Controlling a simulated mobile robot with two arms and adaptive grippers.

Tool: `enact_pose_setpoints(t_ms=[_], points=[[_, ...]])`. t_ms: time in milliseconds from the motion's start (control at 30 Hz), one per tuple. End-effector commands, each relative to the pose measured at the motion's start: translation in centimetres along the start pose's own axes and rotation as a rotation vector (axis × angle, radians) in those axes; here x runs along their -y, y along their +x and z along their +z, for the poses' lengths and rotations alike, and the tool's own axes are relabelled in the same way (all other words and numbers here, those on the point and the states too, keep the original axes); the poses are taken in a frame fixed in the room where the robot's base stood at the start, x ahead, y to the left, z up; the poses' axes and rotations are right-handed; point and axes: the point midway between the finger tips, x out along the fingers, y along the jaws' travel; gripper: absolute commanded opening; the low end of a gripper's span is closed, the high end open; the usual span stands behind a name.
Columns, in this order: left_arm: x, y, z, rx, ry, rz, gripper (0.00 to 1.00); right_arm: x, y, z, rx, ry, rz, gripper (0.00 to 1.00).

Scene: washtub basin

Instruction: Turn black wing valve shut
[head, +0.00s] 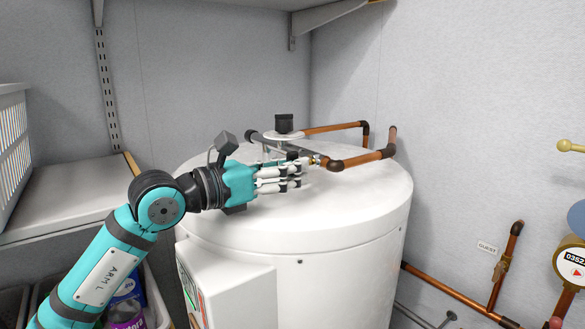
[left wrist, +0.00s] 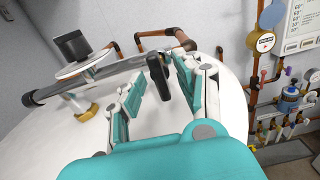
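The black wing valve (left wrist: 158,78) shows in the left wrist view as a dark elongated handle, standing across the line of the pipe on top of the white tank. My left gripper (left wrist: 160,82) is open, with one finger on each side of the wing. A small gap shows at the left finger; whether the right finger touches the wing I cannot tell. In the head view my left gripper (head: 298,172) is over the tank top beside the brass fitting (head: 316,159), and its fingers hide the wing. My right gripper is in neither view.
The white tank (head: 330,215) fills the middle. Copper pipes (head: 368,157) and a black-capped fitting (head: 284,124) stand on its top. A shelf (head: 70,190) with a crate (head: 12,150) is at left. A meter (head: 572,265) and pipes are on the right wall.

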Motion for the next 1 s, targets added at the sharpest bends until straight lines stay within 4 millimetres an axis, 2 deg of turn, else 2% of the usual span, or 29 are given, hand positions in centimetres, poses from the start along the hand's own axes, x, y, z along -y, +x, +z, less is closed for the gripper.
enact_pose_setpoints(t_ms=[300, 500, 700, 1000], points=[[-0.1, -6.7, -0.1, -0.003, 0.001, 0.004, 0.35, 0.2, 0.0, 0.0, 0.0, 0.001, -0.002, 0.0], [-0.1, -9.8, -0.1, -0.003, -0.001, 0.002, 0.35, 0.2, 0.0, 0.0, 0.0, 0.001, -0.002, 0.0], [0.0, -10.8, -0.1, -0.002, -0.001, 0.0, 0.35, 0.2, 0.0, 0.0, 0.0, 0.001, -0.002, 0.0], [0.0, -10.8, -0.1, -0.002, -0.001, 0.0, 0.35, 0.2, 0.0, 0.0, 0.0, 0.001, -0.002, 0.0]])
